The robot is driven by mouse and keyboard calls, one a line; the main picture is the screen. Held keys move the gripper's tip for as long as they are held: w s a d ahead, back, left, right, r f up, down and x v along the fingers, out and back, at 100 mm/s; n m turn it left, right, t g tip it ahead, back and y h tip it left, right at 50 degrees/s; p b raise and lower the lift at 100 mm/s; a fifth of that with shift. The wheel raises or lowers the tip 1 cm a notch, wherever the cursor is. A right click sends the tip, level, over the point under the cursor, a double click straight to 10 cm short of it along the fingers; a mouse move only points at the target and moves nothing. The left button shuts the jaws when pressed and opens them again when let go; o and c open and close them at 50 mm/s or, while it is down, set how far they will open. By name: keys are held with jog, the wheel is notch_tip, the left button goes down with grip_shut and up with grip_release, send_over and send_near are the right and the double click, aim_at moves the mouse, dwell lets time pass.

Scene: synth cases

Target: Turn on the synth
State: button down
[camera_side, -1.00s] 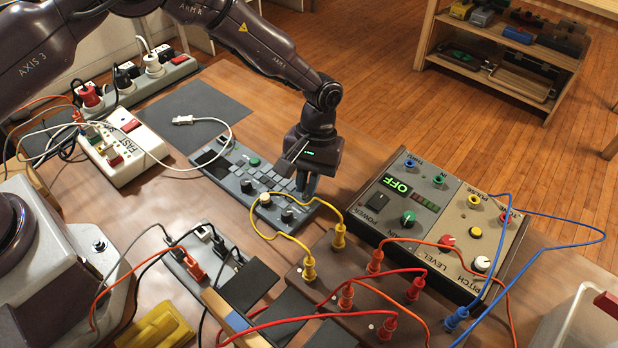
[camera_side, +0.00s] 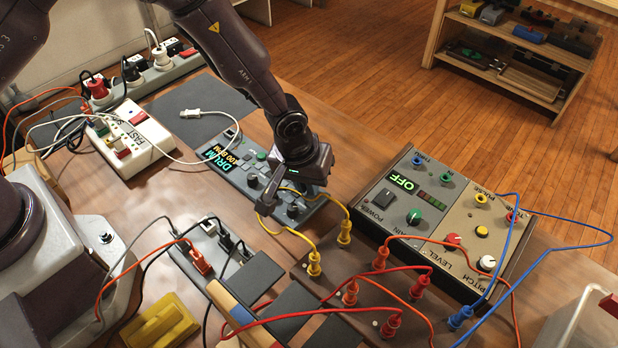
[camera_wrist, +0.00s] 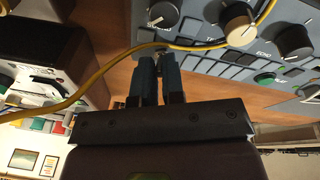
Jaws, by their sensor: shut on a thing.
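The box with the green OFF display (camera_side: 402,182) stands right of my gripper, with a dark POWER switch (camera_side: 383,199) below the display. A blue-grey drum machine (camera_side: 254,160) is lit and reads DRUM 100 BPM. My gripper (camera_side: 265,206) is low at its front edge, clear of the OFF box. In the wrist view my gripper (camera_wrist: 160,72) has both fingers close together on a small dark part (camera_wrist: 160,58) by that edge. I cannot tell what this part is. A yellow cable (camera_wrist: 105,75) crosses close to the fingertips.
A brown patch panel (camera_side: 335,285) with red, orange and yellow cables lies in front. Blue cables (camera_side: 510,240) loop over the OFF box's right side. A white power box (camera_side: 132,145) and a power strip (camera_side: 165,75) stand at the left. A grey mat (camera_side: 195,108) is partly bare.

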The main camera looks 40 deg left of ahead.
aim_at(296, 200)
jog(key=c, duration=1.2)
grip_release()
jog(key=v, duration=1.3)
